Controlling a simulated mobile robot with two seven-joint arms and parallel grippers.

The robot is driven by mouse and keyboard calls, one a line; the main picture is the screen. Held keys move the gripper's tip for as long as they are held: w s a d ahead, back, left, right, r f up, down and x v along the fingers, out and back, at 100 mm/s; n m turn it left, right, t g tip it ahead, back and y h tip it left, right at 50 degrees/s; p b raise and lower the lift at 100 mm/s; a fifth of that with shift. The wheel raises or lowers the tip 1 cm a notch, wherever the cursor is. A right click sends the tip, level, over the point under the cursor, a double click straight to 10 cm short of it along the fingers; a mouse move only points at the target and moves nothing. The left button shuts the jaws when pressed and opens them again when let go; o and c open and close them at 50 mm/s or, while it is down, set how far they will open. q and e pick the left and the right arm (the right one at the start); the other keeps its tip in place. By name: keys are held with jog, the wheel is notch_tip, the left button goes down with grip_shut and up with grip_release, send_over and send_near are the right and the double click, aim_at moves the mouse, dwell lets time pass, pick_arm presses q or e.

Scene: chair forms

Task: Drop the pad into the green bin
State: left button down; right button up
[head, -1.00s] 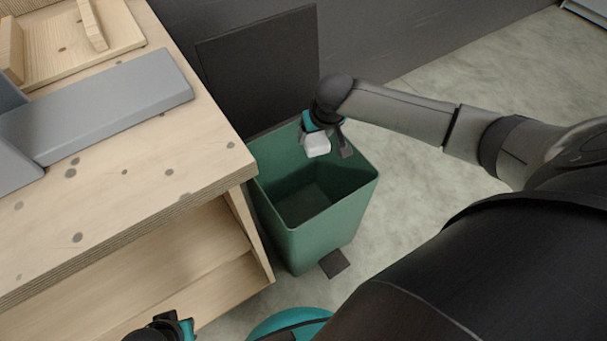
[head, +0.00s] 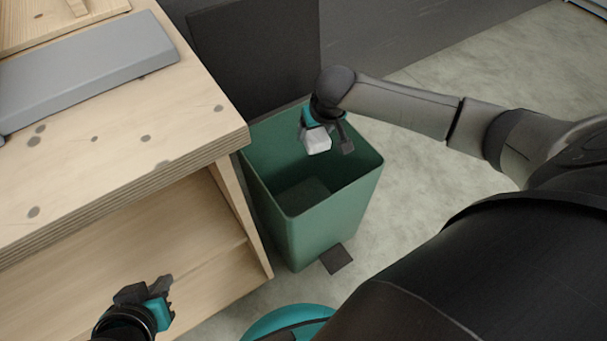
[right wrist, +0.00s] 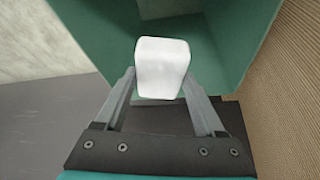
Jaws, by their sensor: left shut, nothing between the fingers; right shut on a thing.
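The pad (head: 317,141) is a small white block, held in my right gripper (head: 331,140). In the right wrist view, the pad (right wrist: 162,68) sits between the two grey fingers, which close on its sides. The green bin (head: 335,225) stands on the floor with its top open. My right gripper and the pad are over the bin's opening, toward its back. The bin's wall also shows behind the pad in the right wrist view (right wrist: 95,35). My left gripper (head: 158,287) is shut and empty at the lower left, in front of the bench's shelf.
A wooden workbench (head: 175,140) stands left of the bin, close to its rim. A grey board (head: 90,70) lies on it. A dark panel (head: 255,55) stands behind the bin. A dark pedal (head: 336,259) sticks out at the bin's foot. Floor right of the bin is clear.

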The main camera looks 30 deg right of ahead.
jog(key=o, duration=1.3)
jog(key=shift+s+r+p, duration=0.15)
jog(key=shift+r+p, duration=0.2)
jog(key=shift+r, duration=0.05)
jog(key=shift+p+v, duration=0.65)
jog(key=shift+v, duration=0.3)
jog(key=p+v, duration=0.3)
jog(key=v, duration=0.2)
jog(key=shift+r, duration=0.2)
pick_arm(q)
jog(key=s+a+f+g+p, duration=0.2)
jog(key=s+f, duration=0.1)
jog(key=f, duration=0.4)
jog(key=s+a+f+g+y+p, duration=0.1)
jog(key=s+f, duration=0.3)
jog(key=f, duration=0.4)
jog(key=shift+a+g+y+p, duration=0.3)
jog(key=shift+a+g+p, duration=0.3)
jog(key=shift+g, duration=0.3)
pick_arm(e)
jog(key=v, duration=0.7)
